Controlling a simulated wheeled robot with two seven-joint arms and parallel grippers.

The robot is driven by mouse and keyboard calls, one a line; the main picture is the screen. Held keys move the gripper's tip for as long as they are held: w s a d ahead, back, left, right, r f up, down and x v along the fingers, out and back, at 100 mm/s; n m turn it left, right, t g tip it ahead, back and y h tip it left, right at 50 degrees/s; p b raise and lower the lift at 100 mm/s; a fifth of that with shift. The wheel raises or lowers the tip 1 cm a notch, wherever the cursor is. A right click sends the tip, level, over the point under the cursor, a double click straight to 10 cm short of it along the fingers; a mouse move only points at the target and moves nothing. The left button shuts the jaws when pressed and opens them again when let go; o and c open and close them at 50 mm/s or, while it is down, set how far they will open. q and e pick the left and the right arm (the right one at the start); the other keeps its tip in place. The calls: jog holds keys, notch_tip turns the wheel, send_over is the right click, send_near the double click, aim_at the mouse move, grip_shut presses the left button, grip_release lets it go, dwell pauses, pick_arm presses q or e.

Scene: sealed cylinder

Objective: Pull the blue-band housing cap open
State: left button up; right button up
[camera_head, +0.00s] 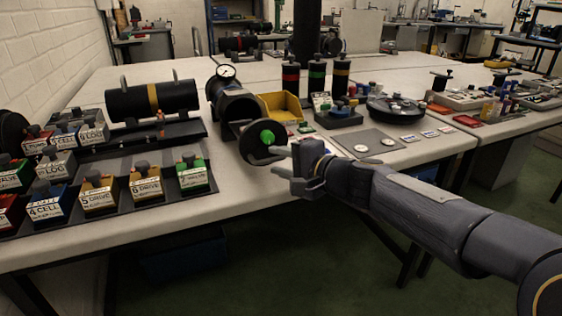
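A black cylindrical housing (236,106) with a round gauge (227,71) on top lies on the table, its near end towards me. My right gripper (276,161) is at the cap's right edge, just below and right of the knob. Its two fingers look apart; I cannot tell whether they touch the cap. My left gripper is out of view.
A black cylinder with a yellow band (153,98) lies left of the housing. Labelled blocks (145,186) fill a dark tray at the left. A yellow bin (279,106) stands close behind the cap. A grey plate (366,143) lies right of my gripper. The table's front edge is near.

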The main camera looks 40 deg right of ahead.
jog(key=p+v, duration=0.2)
jog(key=v, duration=0.5)
jog(key=shift+s, duration=0.4)
jog(key=s+a+f+n+g+y, duration=0.45)
jog(key=a+f+n, duration=0.3)
jog(key=a, duration=0.45)
jog(key=s+a+f+n+g+h, duration=0.3)
jog(key=s+a+f+n+g, duration=0.15)
jog(key=s+f+n, duration=0.45)
notch_tip(320, 180, up, 27)
jog(key=m+p, duration=0.1)
jog(key=p, duration=2.6)
jog(key=shift+s+d+g, duration=0.15)
jog(key=shift+d+g, duration=0.25)
